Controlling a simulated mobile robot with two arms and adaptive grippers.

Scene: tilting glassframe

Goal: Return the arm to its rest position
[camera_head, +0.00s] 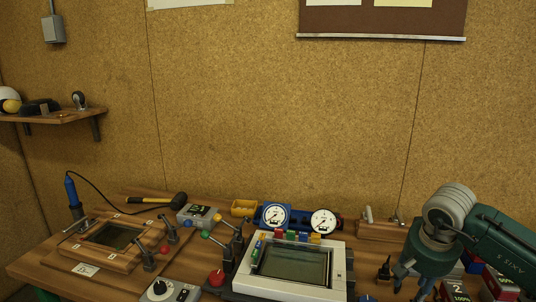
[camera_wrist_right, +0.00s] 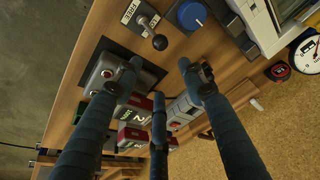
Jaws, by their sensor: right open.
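My right arm comes in from the right of the head view, with its gripper (camera_head: 418,284) low over the right end of the bench. In the right wrist view, the three blue fingers of this gripper (camera_wrist_right: 158,82) are spread apart with nothing held between them. Beyond them lie grey and red boxes on the bench. A pale frame with a dark glass pane (camera_head: 288,264) lies on the bench to the left of the gripper, apart from it. My left gripper is not in view.
A wooden frame (camera_head: 108,238), a mallet (camera_head: 160,201) and two gauges (camera_head: 275,216) are on the bench (camera_head: 40,262). A lever labelled FREE (camera_wrist_right: 158,41) and a blue knob (camera_wrist_right: 191,15) are near the fingers. The space above the bench is clear.

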